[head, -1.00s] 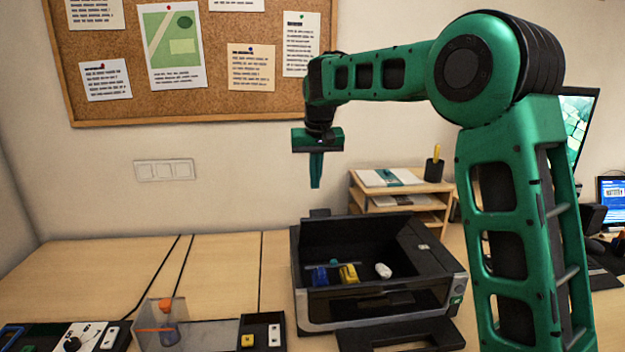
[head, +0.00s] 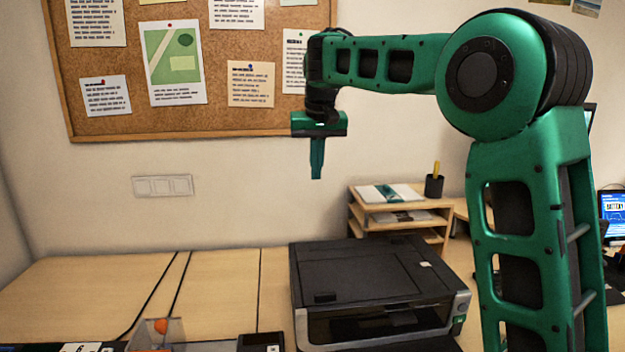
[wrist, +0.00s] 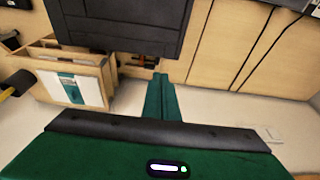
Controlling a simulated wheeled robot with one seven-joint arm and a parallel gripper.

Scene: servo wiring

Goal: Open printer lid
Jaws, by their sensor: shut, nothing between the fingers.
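The black and grey printer (head: 375,315) stands on the desk in the head view. Its lid (head: 360,272) lies flat and closed over the top, and the inside is hidden. The dark printer also shows at the top of the wrist view (wrist: 125,18). My gripper (head: 317,176) is shut and empty. It points down, above and behind the printer, in front of the wall. In the wrist view its green fingers (wrist: 161,82) are together and apart from the printer.
A wooden shelf (head: 440,228) with papers and a pen cup (head: 434,186) stands behind the printer. A clear box with an orange part (head: 160,330) is at the front left. Black cables cross the desk (head: 90,285), which is mostly bare on the left.

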